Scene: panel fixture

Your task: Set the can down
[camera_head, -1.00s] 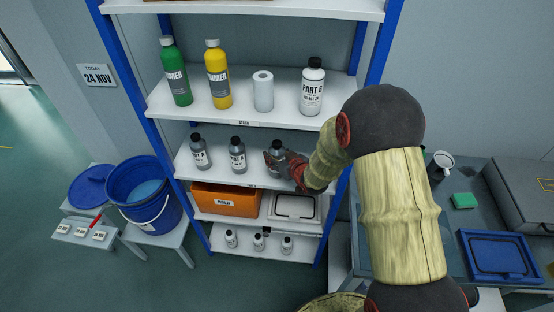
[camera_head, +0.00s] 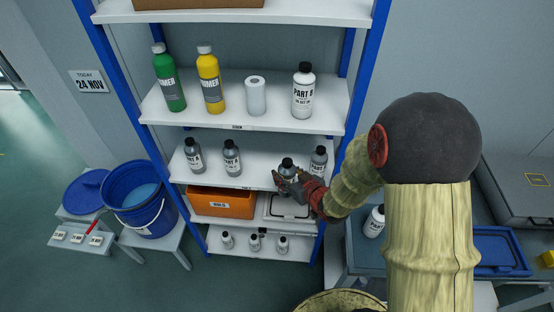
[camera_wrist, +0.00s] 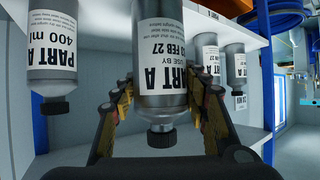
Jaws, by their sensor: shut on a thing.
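A grey can with a black cap, labelled PART A (camera_head: 287,167), is in my gripper (camera_head: 285,181) at the front edge of the middle shelf (camera_head: 260,179). In the wrist view, where the scene appears upside down, the fingers lie on both sides of the held can (camera_wrist: 158,50). Its label shows a use-by date of FEB 27. I cannot tell whether its base touches the shelf. A similar can (camera_head: 318,160) stands just right of it, and two more (camera_head: 193,155) (camera_head: 232,158) stand to the left.
An orange bin (camera_head: 222,204) and a pale lidded case (camera_head: 287,211) sit below. Bottles (camera_head: 302,92) and a white roll (camera_head: 255,96) stand above. A white bottle (camera_head: 375,222) is on the right table. The middle shelf has a gap between the left cans and the held one.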

